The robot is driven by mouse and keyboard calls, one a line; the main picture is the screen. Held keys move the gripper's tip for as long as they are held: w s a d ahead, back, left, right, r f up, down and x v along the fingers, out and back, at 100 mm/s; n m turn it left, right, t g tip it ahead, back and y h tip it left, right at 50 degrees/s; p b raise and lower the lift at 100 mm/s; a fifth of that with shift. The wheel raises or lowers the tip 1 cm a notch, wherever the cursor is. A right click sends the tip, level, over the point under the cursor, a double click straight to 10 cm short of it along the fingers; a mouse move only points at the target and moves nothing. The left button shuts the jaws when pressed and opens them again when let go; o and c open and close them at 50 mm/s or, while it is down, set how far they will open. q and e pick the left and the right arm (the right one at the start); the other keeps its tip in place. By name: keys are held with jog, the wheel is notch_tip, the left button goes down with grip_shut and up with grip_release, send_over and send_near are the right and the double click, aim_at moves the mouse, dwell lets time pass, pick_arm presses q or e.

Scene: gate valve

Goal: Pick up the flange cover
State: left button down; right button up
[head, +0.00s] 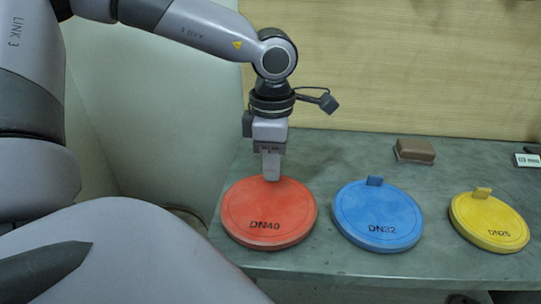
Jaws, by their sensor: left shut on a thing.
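Three round flange covers lie flat in a row on the grey-green bench (330,160). The red cover (268,212), marked DN40, is at the left and is the largest. The blue cover (377,217), marked DN32, is in the middle. The yellow cover (489,222), marked DN25, is at the right. The blue and yellow covers each show a small upright tab at the back edge. My left gripper (271,178) points down at the back part of the red cover and is shut on its tab, which the fingers hide. My right gripper is not in view.
A brown block (415,151) lies on the bench behind the blue and yellow covers. A small white item (527,160) is at the far right. A wood-panelled wall stands behind the bench. The covers have narrow gaps between them.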

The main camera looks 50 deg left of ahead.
pick_arm(q)
notch_tip(320, 180, up, 20)
jog(key=p, duration=0.1)
jog(key=shift+p, duration=0.4)
